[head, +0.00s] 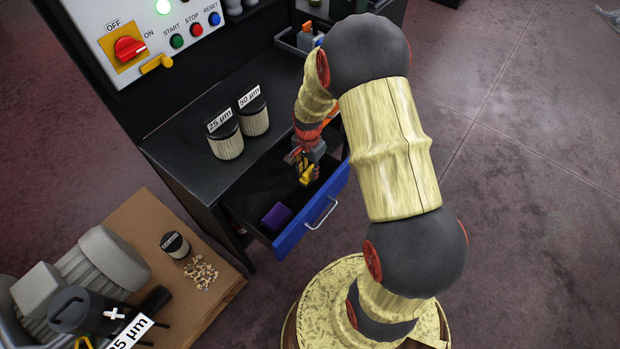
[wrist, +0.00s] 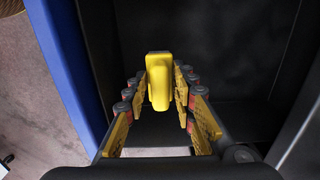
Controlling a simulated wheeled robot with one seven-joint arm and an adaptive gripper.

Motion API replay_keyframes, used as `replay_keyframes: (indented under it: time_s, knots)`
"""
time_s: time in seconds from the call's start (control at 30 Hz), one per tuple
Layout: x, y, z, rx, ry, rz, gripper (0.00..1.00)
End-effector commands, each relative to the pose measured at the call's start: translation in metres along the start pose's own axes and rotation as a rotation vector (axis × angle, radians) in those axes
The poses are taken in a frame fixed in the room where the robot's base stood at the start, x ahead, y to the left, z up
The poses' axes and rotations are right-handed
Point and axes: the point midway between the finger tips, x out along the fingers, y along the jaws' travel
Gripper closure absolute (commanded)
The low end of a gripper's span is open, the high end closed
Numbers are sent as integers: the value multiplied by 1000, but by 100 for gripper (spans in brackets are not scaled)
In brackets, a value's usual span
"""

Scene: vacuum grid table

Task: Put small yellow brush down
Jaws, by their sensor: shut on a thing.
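The small yellow brush (wrist: 159,80) is between the fingers of my gripper (wrist: 160,95) in the wrist view. My gripper is shut on it, and its bristles are not clear to see. In the head view my gripper (head: 303,168) is over the open drawer with the blue front (head: 290,238), and the yellow brush (head: 307,175) shows at its fingertips. The drawer's dark inside lies below and beyond the brush in the wrist view. I cannot tell whether the brush touches the drawer floor.
A purple block (head: 276,217) lies in the drawer near its front left corner. Two labelled filter jars (head: 226,140) stand on the black table top (head: 185,150). A control panel (head: 150,40) rises behind. A cardboard sheet (head: 220,285) with a machine is at lower left.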

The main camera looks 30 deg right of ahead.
Motion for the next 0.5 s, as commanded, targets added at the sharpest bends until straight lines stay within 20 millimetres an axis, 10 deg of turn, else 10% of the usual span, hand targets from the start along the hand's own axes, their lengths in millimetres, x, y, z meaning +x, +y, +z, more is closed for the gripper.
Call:
replay_keyframes:
  time_s: [0.5]
  knots:
    - [44,-4,-14,0,0,0,100]
